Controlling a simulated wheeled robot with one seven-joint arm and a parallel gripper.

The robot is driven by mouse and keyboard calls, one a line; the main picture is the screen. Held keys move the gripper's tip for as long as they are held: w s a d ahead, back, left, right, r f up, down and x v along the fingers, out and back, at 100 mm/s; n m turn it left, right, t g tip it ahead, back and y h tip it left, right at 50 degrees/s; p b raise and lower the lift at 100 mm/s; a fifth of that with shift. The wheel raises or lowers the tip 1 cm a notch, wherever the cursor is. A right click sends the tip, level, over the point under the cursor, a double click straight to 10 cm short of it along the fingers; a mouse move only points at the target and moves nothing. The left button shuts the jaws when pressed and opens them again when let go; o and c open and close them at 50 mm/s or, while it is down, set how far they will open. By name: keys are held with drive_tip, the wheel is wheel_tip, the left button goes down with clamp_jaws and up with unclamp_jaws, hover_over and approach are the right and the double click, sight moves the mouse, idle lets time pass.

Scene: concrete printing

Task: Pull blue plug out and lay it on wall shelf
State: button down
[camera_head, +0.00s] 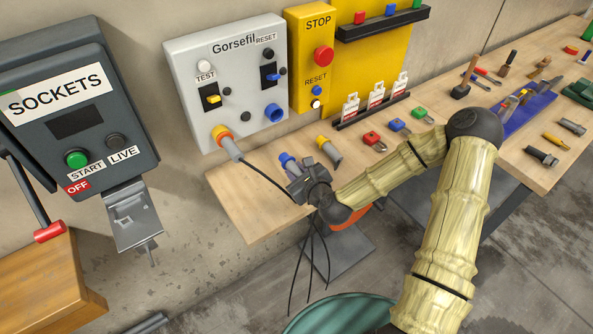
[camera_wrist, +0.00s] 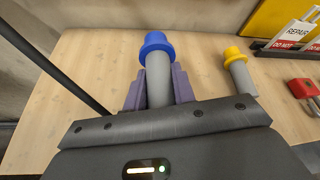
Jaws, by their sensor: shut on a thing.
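The blue plug has a blue head and a grey body. In the wrist view the plug (camera_wrist: 158,47) stands between my gripper's two purple-grey fingers (camera_wrist: 158,88), which are shut on its grey body. In the head view the blue plug (camera_head: 287,160) shows at the tip of my gripper (camera_head: 298,174), over the left part of the wooden shelf (camera_head: 250,205) along the wall. I cannot tell whether the plug touches the shelf. The blue socket (camera_head: 274,113) on the grey panel (camera_head: 238,60) is empty.
A yellow plug (camera_head: 328,150) lies on the shelf just right of my gripper. An orange-yellow plug (camera_head: 226,142) sits in the panel, its black cable running towards my gripper. Padlocks (camera_head: 373,141) lie farther right. The shelf's left end is bare.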

drive_tip(key=shift+f+b, duration=1.85)
drive_tip(key=shift+f, duration=0.7)
drive_tip(key=c, duration=1.1)
unclamp_jaws()
drive_tip(key=shift+r, duration=0.1)
drive_tip(key=shift+s, duration=0.15)
drive_tip(key=v, duration=0.6)
drive_tip(key=shift+d, duration=0.1)
drive_tip(key=shift+r+p, duration=0.3)
drive_tip(key=shift+p, duration=0.45)
drive_tip(key=shift+d+p, duration=0.2)
drive_tip(key=shift+p, duration=0.75)
drive_tip(key=shift+r+p, duration=0.15)
drive_tip(key=shift+p, duration=0.3)
